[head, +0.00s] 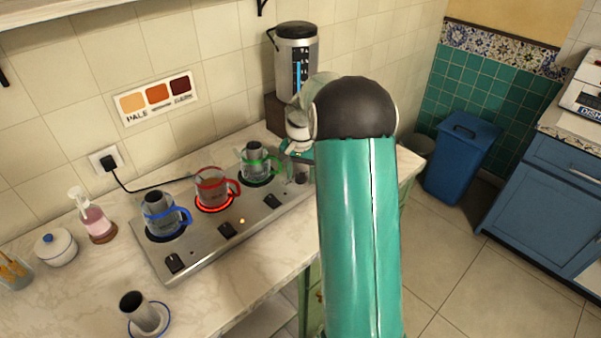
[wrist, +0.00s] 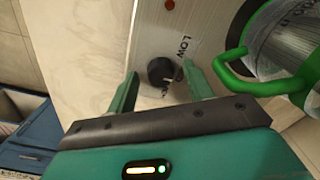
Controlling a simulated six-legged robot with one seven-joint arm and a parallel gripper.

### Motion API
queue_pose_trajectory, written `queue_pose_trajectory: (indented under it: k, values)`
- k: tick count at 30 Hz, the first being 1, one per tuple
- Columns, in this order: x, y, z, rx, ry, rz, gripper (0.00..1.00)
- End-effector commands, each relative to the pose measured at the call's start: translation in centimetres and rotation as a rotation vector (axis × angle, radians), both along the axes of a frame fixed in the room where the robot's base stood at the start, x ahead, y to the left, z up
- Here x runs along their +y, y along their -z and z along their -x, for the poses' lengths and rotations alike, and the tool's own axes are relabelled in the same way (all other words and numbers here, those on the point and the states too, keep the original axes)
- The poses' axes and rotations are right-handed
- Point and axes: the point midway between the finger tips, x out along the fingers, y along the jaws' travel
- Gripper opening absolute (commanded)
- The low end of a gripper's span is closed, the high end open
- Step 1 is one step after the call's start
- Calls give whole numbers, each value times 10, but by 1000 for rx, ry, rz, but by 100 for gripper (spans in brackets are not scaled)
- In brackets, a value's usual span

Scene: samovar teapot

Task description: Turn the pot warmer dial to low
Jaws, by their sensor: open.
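The steel pot warmer (head: 195,247) lies on the counter in the head view with several black dials along it. In the wrist view, a black dial (wrist: 161,70) with a pale pointer mark sits on the metal panel, beside the word LOW. My gripper (wrist: 162,78) is open, with one green finger on each side of this dial; whether either finger touches it I cannot tell. Another printed label below the dial is partly hidden. A pot with a green handle (wrist: 236,72) is close to the right finger. In the head view my gripper (head: 298,166) is partly hidden by my arm, at the warmer's right end.
Pots with blue (head: 161,216), red (head: 212,188) and green (head: 257,163) handles stand on the warmer; the ring under the red one glows. A tall urn (head: 294,68) stands behind. A metal cup (head: 140,311) stands on the front counter.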

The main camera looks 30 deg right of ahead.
Motion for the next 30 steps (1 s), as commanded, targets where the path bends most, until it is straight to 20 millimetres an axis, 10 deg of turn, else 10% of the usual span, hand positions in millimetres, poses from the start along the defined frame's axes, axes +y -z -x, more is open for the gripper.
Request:
queue_pose_trajectory:
  k: [3,9,30]
  values:
    - [0,0,0,0,0,0,48]
    - [0,0,0,0,0,0,8]
    - [-1,-1,0,-1,-236,1,7]
